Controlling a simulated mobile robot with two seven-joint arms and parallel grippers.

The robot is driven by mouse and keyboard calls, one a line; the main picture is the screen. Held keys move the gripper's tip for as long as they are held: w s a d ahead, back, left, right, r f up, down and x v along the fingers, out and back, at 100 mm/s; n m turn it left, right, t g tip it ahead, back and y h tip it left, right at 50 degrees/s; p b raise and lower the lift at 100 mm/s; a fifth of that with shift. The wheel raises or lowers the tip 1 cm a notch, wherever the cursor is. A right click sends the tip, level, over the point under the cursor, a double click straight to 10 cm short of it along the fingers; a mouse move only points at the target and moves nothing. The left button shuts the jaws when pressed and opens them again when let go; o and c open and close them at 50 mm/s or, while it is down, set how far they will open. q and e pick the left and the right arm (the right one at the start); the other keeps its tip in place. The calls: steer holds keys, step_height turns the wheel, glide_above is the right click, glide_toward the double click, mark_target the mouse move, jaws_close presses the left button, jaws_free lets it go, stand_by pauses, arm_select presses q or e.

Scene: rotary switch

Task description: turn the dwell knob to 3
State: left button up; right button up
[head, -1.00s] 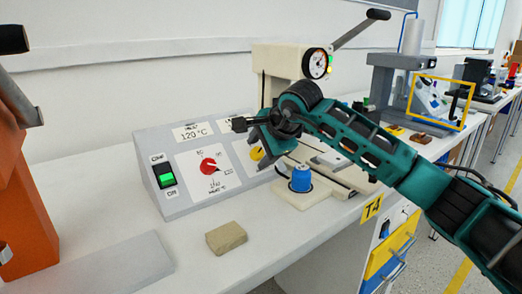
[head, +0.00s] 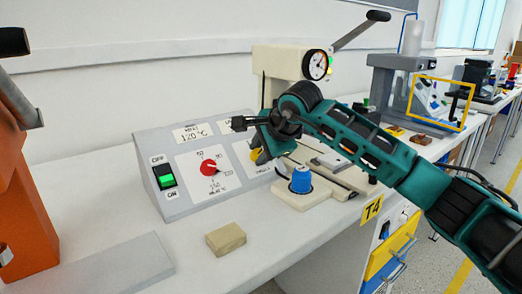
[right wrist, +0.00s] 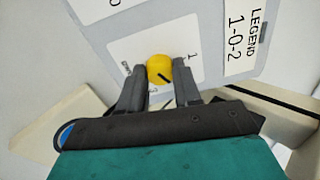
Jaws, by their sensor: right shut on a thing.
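The yellow knob (head: 256,155) is on the right panel of the sloped grey control box, partly hidden by my right gripper (head: 251,131). In the right wrist view, the yellow knob (right wrist: 160,69) sits between the two dark fingers of my right gripper (right wrist: 160,84), which is shut on it. My left gripper is not in view.
A red knob (head: 209,166) and a lit green switch (head: 167,180) are on the same box. A blue knob (head: 300,180) stands on the press base to the right. A tan block (head: 225,239) lies in front. Orange equipment (head: 22,200) stands at the left.

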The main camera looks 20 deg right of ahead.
steer(key=m+p, duration=0.1)
steer(key=m, duration=0.4)
steer(key=shift+r+m, duration=0.1)
steer(key=shift+m, duration=0.2)
steer(key=m, duration=0.4)
steer(key=shift+g+p, duration=0.3)
steer(key=shift+p, duration=0.1)
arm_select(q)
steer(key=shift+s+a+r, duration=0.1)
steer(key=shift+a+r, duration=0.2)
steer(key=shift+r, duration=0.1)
arm_select(e)
steer(key=shift+m, duration=0.8)
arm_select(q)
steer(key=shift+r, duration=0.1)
arm_select(e)
steer(key=o, duration=1.1)
steer(key=shift+c, duration=0.2)
